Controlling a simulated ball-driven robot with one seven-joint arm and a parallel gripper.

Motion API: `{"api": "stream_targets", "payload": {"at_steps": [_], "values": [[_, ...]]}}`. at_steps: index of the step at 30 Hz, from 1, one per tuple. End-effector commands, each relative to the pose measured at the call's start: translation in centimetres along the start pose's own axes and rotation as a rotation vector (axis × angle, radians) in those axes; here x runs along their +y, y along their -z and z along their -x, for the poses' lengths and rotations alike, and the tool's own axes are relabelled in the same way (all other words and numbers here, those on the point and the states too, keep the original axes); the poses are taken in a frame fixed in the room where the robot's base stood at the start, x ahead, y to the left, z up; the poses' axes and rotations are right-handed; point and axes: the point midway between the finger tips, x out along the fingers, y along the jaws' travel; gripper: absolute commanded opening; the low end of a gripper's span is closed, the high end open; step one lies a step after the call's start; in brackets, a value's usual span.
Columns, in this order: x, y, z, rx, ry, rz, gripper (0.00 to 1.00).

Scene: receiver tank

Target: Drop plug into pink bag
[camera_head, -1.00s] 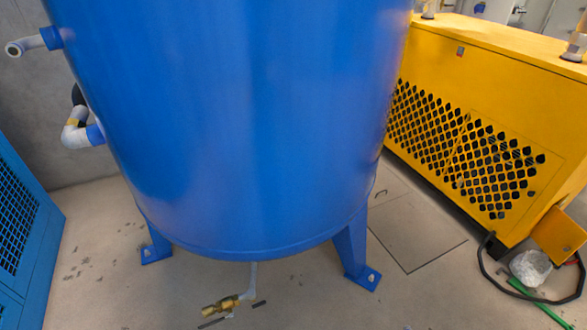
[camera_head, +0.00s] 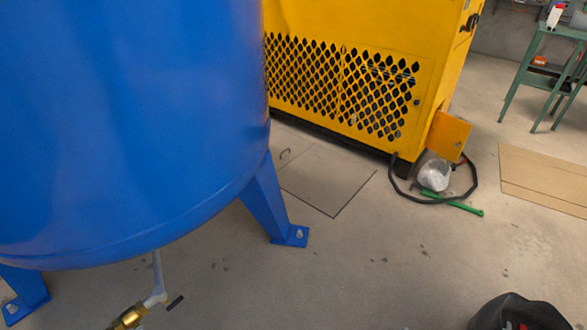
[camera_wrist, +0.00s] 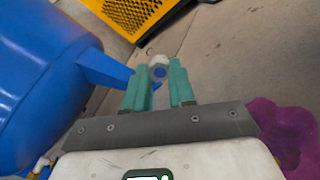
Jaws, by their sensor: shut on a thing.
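My gripper (camera_wrist: 160,75) shows in the wrist view, its two teal fingers shut on the plug (camera_wrist: 158,61). The plug is a small light grey piece with a blue middle, held between the fingertips. The pink bag (camera_wrist: 285,130) is a crumpled magenta shape at the right edge of the wrist view, right of my gripper and apart from it. Part of it is cut off or hidden behind the gripper body. Neither my gripper, the plug nor the pink bag shows in the head view.
A blue tank (camera_head: 120,110) on legs fills the left. A yellow machine (camera_head: 350,75) stands behind, with a black hose (camera_head: 440,200) and green stick (camera_head: 455,203) near it. A dark object (camera_head: 520,313) is at the bottom right.

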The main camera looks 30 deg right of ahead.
Motion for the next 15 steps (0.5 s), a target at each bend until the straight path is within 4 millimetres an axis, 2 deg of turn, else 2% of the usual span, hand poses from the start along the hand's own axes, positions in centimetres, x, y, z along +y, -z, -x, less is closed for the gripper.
{"api": "stream_targets", "payload": {"at_steps": [1, 6, 10, 15], "values": [[-2.3, 1.9, 0.5, -0.013, 0.017, -0.001, 0.0], [-5.9, 3.7, 2.0, -0.047, 0.06, -0.003, 0.0], [-7.3, 4.4, 2.6, -0.063, 0.077, -0.003, 0.0], [-8.0, 4.7, 3.0, -0.071, 0.086, -0.003, 0.0]]}}
